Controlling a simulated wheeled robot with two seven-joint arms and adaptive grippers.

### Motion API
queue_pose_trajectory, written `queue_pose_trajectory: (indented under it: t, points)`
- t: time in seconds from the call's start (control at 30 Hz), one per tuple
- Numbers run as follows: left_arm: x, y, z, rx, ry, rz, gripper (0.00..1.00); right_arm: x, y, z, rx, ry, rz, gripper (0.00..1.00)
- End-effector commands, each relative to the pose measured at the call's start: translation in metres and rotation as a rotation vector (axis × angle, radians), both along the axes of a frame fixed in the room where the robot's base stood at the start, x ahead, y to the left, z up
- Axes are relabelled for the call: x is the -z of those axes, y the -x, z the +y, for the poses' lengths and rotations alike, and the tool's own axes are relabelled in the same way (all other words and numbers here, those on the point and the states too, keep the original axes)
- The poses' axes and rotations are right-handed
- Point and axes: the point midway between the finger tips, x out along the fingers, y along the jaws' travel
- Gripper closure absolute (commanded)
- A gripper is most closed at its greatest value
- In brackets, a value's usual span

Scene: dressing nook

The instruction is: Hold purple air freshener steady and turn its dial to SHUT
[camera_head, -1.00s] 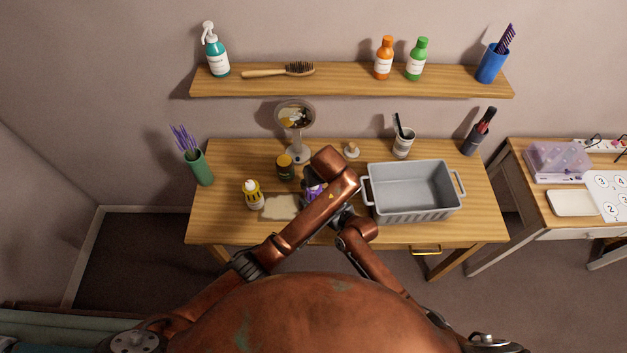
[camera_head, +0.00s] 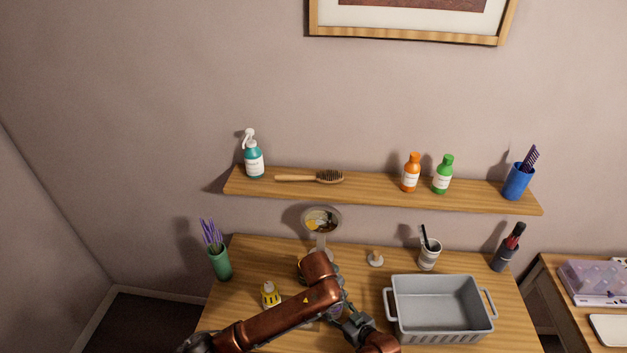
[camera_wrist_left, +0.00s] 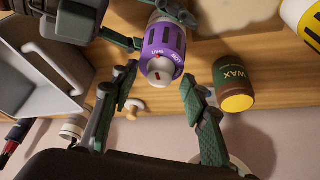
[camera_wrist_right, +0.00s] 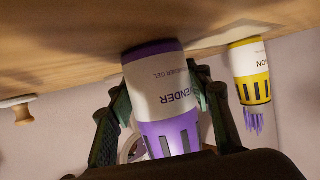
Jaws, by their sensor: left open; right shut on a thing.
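The purple air freshener (camera_wrist_left: 166,42) has a purple band with small lettering and a pale dial (camera_wrist_left: 160,74) with a red mark at its edge. I cannot read the dial setting surely. In the right wrist view its white label and slotted purple part (camera_wrist_right: 166,133) show. My right gripper (camera_wrist_right: 160,88) is shut on its body, a finger on each side. My left gripper (camera_wrist_left: 159,80) is open, its fingers on either side of the dial with gaps. In the head view my left arm mostly hides the freshener and the left fingers.
A wax jar (camera_wrist_left: 232,84) stands close beside the left gripper. A yellow bottle (camera_head: 270,295) is to the left in the head view, a grey bin (camera_head: 440,312) to the right. A round mirror (camera_head: 321,222) and a wooden knob-like item (camera_head: 375,258) stand behind.

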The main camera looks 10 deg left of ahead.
Motion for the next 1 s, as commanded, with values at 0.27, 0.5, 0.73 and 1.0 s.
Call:
queue_pose_trajectory:
  t: [0.27,0.5,0.73,1.0]
  points:
    - [-0.0010,-0.0026,0.0026,0.356,-0.001,0.000,0.59,0.0004,0.0002,0.0001,0.000,0.001,0.001,0.83]
    - [-0.0008,-0.0040,0.0028,0.625,0.000,0.000,0.59,0.0005,0.0003,0.0000,0.000,0.001,0.001,0.83]
    - [-0.0010,-0.0058,0.0027,0.869,0.000,0.000,0.59,0.0005,0.0003,0.0001,0.000,0.001,0.001,0.83]
    - [-0.0014,-0.0075,0.0021,1.152,0.000,0.000,0.59,0.0006,0.0004,0.0001,0.000,0.001,0.001,0.83]
